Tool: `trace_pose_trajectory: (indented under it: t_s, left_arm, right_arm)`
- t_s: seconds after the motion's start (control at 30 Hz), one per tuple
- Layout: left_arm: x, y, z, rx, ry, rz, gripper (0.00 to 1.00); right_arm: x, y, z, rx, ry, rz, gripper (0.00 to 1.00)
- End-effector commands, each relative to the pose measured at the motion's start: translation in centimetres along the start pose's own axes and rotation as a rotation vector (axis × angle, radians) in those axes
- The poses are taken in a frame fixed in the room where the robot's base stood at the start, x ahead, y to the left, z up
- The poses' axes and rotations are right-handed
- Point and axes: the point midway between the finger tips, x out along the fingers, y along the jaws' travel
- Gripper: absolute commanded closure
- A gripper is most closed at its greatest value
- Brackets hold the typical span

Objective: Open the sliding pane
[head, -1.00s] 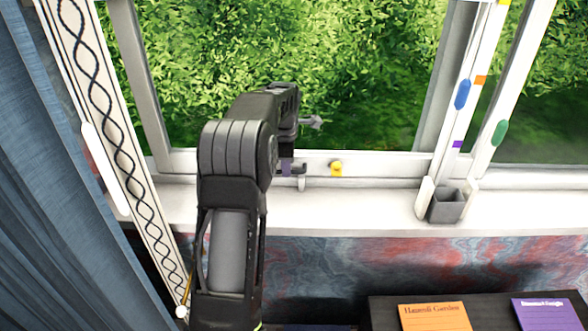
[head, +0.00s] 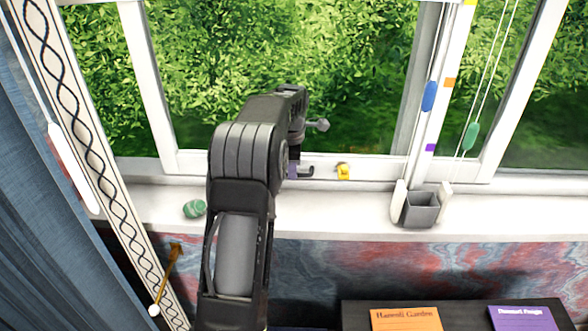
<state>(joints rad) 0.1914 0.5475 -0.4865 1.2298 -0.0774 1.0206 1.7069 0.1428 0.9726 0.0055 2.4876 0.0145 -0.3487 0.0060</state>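The sliding pane is the white-framed glass pane at the left of the window, with its left upright (head: 150,85) standing apart from the patterned trim. Greenery shows in the gap between them. My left gripper (head: 304,134) is in front of the pane, just above its bottom rail. My dark arm hides much of the gripper, so I cannot tell whether its fingers are open or shut. A grey knob-like piece (head: 318,125) sticks out beside it. A small yellow piece (head: 343,171) sits on the bottom rail to its right. My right gripper is not in view.
On the sill (head: 310,210) are a green striped stone (head: 194,209) and a grey square cup (head: 421,209). Patterned trim (head: 95,165) and a blue curtain (head: 30,220) border the left. An orange booklet (head: 406,319) and a purple one (head: 523,318) lie on a dark surface below.

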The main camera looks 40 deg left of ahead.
Motion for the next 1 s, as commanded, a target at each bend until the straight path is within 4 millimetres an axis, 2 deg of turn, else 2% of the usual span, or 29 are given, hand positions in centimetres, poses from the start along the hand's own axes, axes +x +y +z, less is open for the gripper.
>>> trace_pose_trajectory:
  t_s: [0.03, 0.2, 0.57, 1.0]
  left_arm:
    - [0.0, 0.0, 0.0, 0.0, 0.0, 0.0, 0.78]
    - [0.0, -0.1, 0.1, 0.001, -0.002, -0.002, 0.66]
    - [-0.5, -0.1, 0.2, 0.002, -0.003, -0.001, 0.66]
    - [-6.8, 0.0, 0.2, 0.001, -0.003, 0.001, 0.66]
  right_arm:
    - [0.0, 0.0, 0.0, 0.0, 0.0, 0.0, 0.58]
    - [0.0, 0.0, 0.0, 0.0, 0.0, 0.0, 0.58]
    - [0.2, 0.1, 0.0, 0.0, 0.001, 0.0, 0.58]
    - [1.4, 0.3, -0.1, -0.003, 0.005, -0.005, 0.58]
